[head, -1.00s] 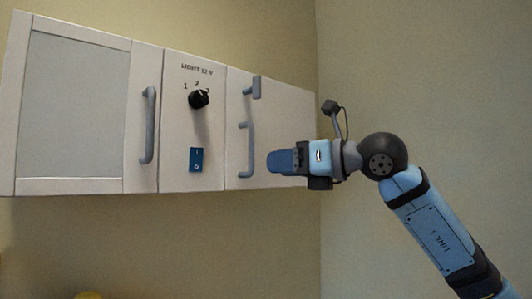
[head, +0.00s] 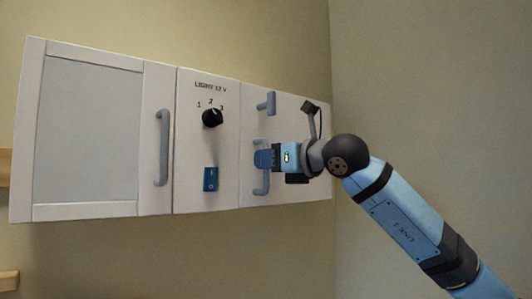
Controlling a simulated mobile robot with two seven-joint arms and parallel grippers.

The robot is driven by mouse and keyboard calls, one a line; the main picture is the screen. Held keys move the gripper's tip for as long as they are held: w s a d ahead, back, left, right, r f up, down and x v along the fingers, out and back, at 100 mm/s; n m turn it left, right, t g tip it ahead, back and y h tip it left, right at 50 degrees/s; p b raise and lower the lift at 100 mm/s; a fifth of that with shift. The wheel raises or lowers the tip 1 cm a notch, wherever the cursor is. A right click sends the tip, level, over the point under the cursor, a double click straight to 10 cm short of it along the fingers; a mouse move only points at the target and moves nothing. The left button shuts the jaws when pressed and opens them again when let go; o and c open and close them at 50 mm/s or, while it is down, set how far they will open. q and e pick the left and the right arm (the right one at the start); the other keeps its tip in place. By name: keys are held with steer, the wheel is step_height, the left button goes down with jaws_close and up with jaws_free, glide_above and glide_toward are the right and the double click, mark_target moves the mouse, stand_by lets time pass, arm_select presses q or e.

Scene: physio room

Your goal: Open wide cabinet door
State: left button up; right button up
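A white wall cabinet has two shut doors. The left door (head: 88,130) has a grey inset panel, looks wider in the picture, and has a vertical grey bar handle (head: 162,148) at its right edge. The plain right door (head: 290,195) has a similar handle (head: 262,190) near its left edge. My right gripper (head: 262,158) is at this handle and covers its middle; only its upper and lower ends show. The fingers overlap in this view, so I cannot tell whether they are apart, closed or touching the bar. My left gripper is not in view.
Between the doors is a panel with a black rotary knob (head: 212,118) and a blue switch (head: 210,179). A small grey latch (head: 267,103) sits above the right handle. A bare wall stands close on the right. Wooden pieces (head: 8,281) show at the left edge.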

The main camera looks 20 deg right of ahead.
steer(key=shift+w+a, duration=0.4)
steer(key=shift+w, duration=0.2)
jaws_close()
steer(key=shift+s+d, duration=0.1)
